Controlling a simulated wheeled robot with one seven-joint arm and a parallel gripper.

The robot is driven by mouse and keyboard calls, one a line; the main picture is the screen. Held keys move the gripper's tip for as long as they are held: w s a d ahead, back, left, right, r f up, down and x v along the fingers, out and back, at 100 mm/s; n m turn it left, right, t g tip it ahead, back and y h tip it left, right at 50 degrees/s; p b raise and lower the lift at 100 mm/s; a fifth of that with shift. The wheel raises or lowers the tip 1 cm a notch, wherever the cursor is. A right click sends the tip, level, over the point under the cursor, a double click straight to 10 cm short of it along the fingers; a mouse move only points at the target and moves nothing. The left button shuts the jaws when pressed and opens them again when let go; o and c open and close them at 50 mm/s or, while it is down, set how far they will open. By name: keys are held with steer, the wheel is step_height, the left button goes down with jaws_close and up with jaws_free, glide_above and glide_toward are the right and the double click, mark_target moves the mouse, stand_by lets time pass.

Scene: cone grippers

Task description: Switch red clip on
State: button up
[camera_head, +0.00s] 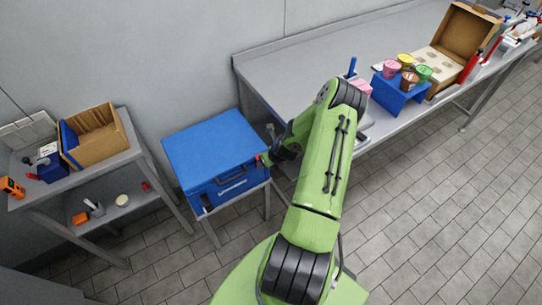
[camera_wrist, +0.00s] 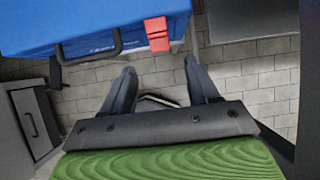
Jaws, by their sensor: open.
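The red clip (camera_wrist: 158,34) is a small ridged latch on the front face of the blue case (camera_wrist: 95,22), near its right end in the wrist view. In the head view the blue case (camera_head: 215,148) stands on a small table, and the red clip (camera_head: 265,160) shows only as a small patch beside my gripper. My gripper (camera_wrist: 160,82) is open and empty, with its two dark fingers pointing toward the case. The clip lies beyond the fingertips, roughly between them, and appears apart from them. Whether the clip is fastened is hard to tell.
A black handle (camera_wrist: 88,45) projects from the case front left of the clip. A grey shelf (camera_head: 100,180) with a cardboard box (camera_head: 95,135) stands left. A long grey workbench (camera_head: 300,65) runs behind my arm, with a blue stand (camera_head: 398,95) holding several cups.

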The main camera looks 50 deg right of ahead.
steer(key=v, duration=0.3)
steer(key=shift+s+a+r, duration=0.1)
steer(key=shift+s+r, duration=0.05)
steer(key=shift+r, duration=0.1)
steer(key=shift+c, duration=0.2)
